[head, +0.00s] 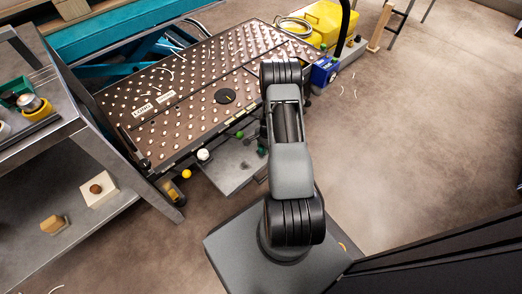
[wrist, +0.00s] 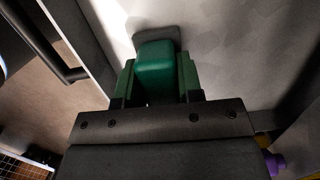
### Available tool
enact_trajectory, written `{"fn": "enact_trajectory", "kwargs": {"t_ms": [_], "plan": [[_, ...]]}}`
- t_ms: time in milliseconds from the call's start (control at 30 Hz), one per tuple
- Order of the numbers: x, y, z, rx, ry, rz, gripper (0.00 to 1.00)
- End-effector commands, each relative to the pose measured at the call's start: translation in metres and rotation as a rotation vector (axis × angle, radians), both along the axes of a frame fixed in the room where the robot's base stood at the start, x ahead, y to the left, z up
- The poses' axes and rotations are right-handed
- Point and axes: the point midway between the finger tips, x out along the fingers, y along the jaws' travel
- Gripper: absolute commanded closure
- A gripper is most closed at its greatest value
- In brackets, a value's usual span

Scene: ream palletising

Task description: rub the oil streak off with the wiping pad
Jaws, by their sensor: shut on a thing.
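In the wrist view my gripper (wrist: 157,78) is shut on the wiping pad (wrist: 154,58), a green block with a dark grey base at its far end. The base is at a pale grey panel (wrist: 235,50); I cannot tell whether it touches. I cannot make out an oil streak on the panel; the pad and my gripper hide part of it. In the head view my arm hides the gripper and pad.
In the head view a dark table with studded top (head: 190,90) stands ahead. A grey shelf unit (head: 95,150) is at left. A yellow container (head: 328,22) stands at the back. Floor at right (head: 420,130) is mostly clear. A dark bar (wrist: 45,45) is at left in the wrist view.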

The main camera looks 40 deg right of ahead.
Motion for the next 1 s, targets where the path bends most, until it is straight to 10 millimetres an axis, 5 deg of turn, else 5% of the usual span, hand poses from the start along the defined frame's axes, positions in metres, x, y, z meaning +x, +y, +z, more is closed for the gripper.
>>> {"fn": "enact_trajectory", "kwargs": {"t_ms": [333, 1000], "plan": [[-0.004, 0.000, -0.003, 0.001, 0.002, 0.001, 0.85], [-0.011, 0.041, -0.008, 0.005, 0.008, 0.003, 0.88]]}}
